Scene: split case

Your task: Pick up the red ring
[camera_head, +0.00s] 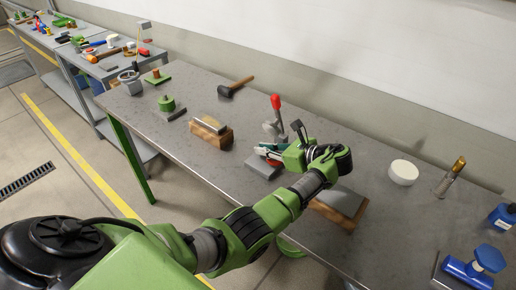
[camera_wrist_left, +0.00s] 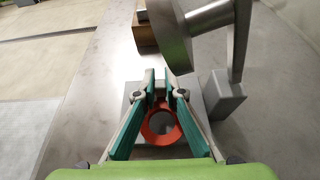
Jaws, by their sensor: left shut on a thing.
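The red ring (camera_wrist_left: 160,139) is between the green-padded fingers of my left gripper (camera_wrist_left: 161,90) in the left wrist view, and the fingers are shut on it. In the head view a bit of red shows under the left gripper (camera_head: 264,150), mostly hidden by the fingers. The ring is at a grey block (camera_head: 262,167) on the table; I cannot tell whether it touches the block. My right gripper is not in view.
A wooden block with a metal plate (camera_head: 211,130) is to the left, another block (camera_head: 340,203) lies under my arm. A white round piece (camera_head: 403,172) is at right.

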